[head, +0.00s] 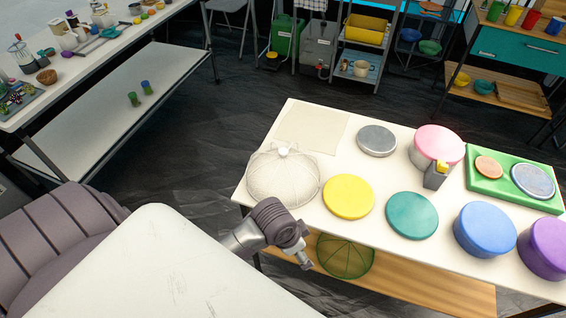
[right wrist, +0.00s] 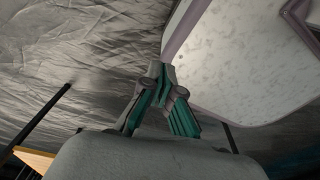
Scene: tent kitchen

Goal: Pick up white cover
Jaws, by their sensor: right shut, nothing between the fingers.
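The white cover (head: 283,178) is a domed mesh food cover with a small white knob on top. It sits upright on the left end of the white table, fully in view in the head view. My right gripper (head: 304,262) hangs in front of the table's near edge, below and slightly right of the cover, apart from it. In the right wrist view its teal-grey fingers (right wrist: 160,75) meet at the tips with nothing between them. The cover does not show there. My left gripper is in neither view.
A yellow lid (head: 349,197), teal lid (head: 412,215) and grey lid (head: 376,140) lie right of the cover. A beige cloth (head: 312,128) lies behind it. A green mesh cover (head: 345,257) is on the lower wooden shelf (head: 440,292).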

